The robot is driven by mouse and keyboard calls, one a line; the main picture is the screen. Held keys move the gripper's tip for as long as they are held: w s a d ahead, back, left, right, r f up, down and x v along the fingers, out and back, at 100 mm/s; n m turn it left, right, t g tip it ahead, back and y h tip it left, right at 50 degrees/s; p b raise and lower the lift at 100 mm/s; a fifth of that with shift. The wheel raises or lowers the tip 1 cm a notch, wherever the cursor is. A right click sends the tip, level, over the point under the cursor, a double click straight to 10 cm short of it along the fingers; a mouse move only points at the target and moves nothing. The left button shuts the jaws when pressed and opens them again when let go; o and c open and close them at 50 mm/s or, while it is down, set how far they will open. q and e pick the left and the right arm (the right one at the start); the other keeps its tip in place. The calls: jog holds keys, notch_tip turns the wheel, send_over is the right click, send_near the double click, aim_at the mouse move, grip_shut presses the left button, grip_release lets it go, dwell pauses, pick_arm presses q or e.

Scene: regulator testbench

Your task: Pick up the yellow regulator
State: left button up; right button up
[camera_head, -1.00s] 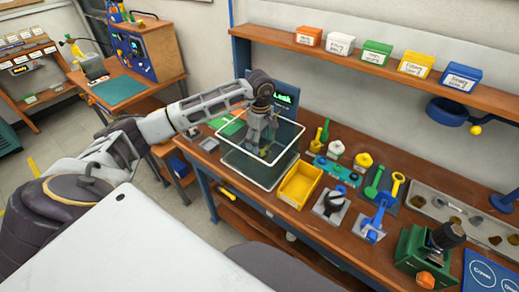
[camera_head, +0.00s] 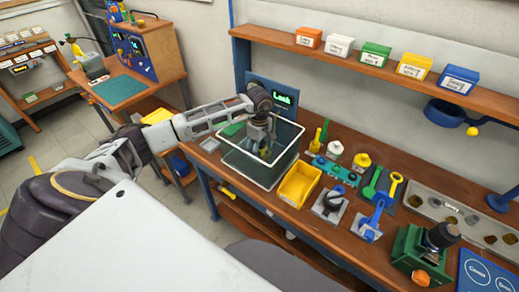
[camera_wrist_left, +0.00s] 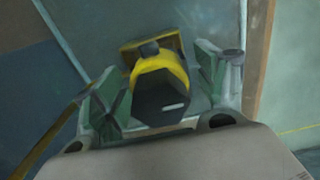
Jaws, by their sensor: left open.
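The yellow regulator (camera_wrist_left: 158,80), a yellow rounded body with a dark faceted face and a dark knob on top, shows in the left wrist view. It sits between the two fingers of my left gripper (camera_wrist_left: 157,92), which is open around it. I cannot tell whether either finger touches it. In the head view my left gripper (camera_head: 262,146) points down inside a clear open-topped tank (camera_head: 240,166) on the workbench, and mostly hides what is below it. My right gripper is not in view.
The tank's walls surround the gripper closely. A yellow bin (camera_head: 300,184) stands right of the tank, and a screen (camera_head: 284,98) behind it. Tools, fixtures and a green press (camera_head: 410,254) fill the bench to the right. A shelf (camera_head: 380,72) with small coloured boxes hangs above.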

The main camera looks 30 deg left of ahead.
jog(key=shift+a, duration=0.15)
pick_arm(q)
jog(key=c, duration=0.4)
grip_shut()
jog(key=shift+w+r, duration=0.1)
jog(key=shift+r, duration=0.1)
jog(key=shift+r, duration=0.55)
notch_tip(320, 180, up, 7)
jog(key=shift+r+b, duration=0.1)
jog(key=shift+b, duration=0.75)
jog(key=shift+r, duration=0.7)
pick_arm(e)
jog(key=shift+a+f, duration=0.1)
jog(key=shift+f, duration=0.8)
